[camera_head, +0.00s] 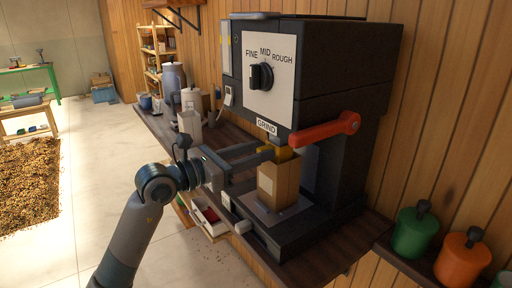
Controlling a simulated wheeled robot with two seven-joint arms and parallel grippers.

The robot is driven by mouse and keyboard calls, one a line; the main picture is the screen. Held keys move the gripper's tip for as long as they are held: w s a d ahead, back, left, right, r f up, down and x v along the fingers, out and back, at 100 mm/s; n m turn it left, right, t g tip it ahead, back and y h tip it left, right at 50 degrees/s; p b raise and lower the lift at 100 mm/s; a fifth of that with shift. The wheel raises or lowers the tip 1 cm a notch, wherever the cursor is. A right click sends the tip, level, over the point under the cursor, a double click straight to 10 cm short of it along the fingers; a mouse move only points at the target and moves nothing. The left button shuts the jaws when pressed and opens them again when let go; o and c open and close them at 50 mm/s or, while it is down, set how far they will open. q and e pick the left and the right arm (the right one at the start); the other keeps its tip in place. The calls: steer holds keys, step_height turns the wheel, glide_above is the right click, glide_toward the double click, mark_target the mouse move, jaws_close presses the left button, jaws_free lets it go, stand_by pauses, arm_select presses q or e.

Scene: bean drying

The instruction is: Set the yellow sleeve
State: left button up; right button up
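A yellow sleeve (283,154) sits under the spout of the dark grinder (338,75), just above a brown paper bag (279,187). My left gripper (268,151) reaches in from the left, with its two fingers pointing right and their tips at the sleeve. The fingers stand a little apart, and the tips partly cover the sleeve. I cannot tell whether they grip it or only lie beside it. The bag stands upright on the grinder's base plate (248,206). My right gripper is not in view.
A red lever (325,130) juts out to the right of the spout. The dial (261,76) is on the front panel. Canisters (190,100) stand on the counter behind my arm. Green (412,233) and orange (462,257) jars stand at the lower right. Open floor lies left.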

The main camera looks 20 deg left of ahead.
arm_select(q)
steer(key=shift+w+d, duration=0.1)
jaws_close()
step_height(320, 180, up, 5)
steer(key=shift+r+p, duration=0.1)
steer(key=shift+p, duration=1.1)
steer(key=shift+c, duration=0.4)
jaws_free()
steer(key=shift+o, duration=0.4)
